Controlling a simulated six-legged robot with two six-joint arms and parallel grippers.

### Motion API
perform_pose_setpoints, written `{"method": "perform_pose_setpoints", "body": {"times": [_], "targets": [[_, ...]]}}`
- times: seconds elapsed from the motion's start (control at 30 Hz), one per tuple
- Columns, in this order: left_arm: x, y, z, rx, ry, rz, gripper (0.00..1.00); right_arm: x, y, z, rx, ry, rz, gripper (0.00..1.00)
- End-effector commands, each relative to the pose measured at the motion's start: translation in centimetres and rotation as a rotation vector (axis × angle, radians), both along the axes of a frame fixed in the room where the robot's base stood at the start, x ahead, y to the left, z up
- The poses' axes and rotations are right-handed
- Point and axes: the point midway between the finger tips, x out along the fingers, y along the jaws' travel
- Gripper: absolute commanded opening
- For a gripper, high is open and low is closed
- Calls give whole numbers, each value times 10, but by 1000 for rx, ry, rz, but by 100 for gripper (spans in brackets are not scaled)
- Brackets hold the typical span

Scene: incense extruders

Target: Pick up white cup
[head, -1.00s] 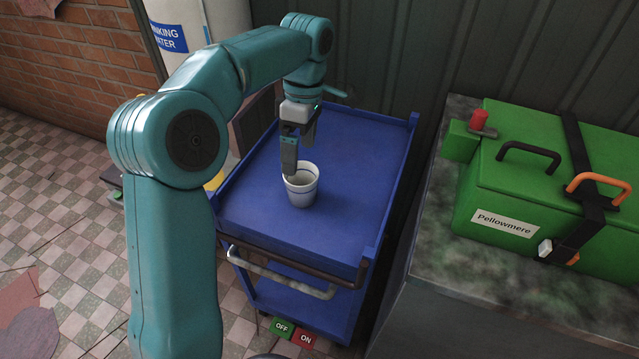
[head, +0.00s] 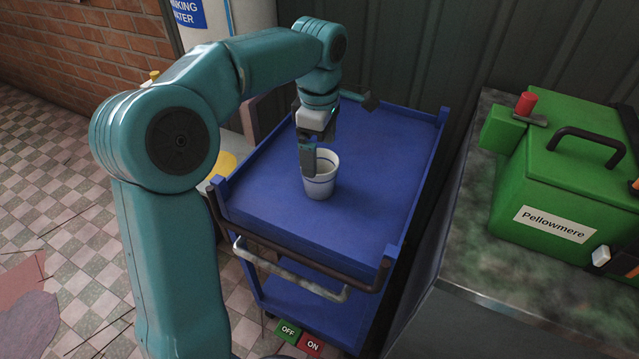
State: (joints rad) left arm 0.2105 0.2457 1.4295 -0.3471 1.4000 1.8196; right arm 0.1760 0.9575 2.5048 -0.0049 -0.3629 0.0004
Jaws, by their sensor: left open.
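The white cup (head: 321,178) stands upright on the top shelf of the blue cart (head: 372,205). It has a thin blue band below its rim and looks empty inside. My left gripper (head: 312,160) points down at the cup's left rim and is open. The near finger hangs in front of the cup's left side and hides part of it. The other finger is largely hidden behind, so I cannot tell whether either finger touches the cup. My right gripper is out of view.
The cart has raised side edges and a dark rail with a metal handle (head: 290,272) at the front. A green box (head: 575,185) labelled Pellowmere sits on a stone counter (head: 480,255) at right. A white water tank (head: 235,15) stands behind. The rest of the cart top is clear.

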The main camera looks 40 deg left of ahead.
Motion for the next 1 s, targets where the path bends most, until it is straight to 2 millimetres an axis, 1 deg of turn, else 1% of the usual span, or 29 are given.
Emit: {"method": "perform_pose_setpoints", "body": {"times": [0.03, 0.17, 0.23, 0.4, 0.5, 0.6, 0.8, 0.87, 0.9, 0.97, 1.0], "targets": [[0, 0, -10, 0, 3, 0, 100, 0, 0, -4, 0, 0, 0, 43], [1, 1, -18, 0, 2, -1, 100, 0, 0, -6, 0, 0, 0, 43], [2, 1, -25, 0, 2, -1, 100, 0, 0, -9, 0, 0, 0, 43], [3, 2, -54, 0, 3, -1, 100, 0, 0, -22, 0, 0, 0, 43], [3, 2, -65, -1, 2, -1, 100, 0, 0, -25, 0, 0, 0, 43], [3, 2, -69, -1, 2, -1, 100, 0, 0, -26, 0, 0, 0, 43], [3, 2, -68, 0, 1, -1, 100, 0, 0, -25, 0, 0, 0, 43], [3, 2, -68, 0, 1, -1, 80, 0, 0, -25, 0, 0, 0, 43], [3, 2, -68, 0, 1, -2, 67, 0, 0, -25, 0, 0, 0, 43], [3, 2, -68, 0, 1, -2, 49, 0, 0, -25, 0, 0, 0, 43], [3, 2, -68, 0, 0, -1, 49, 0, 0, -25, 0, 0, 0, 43]]}}
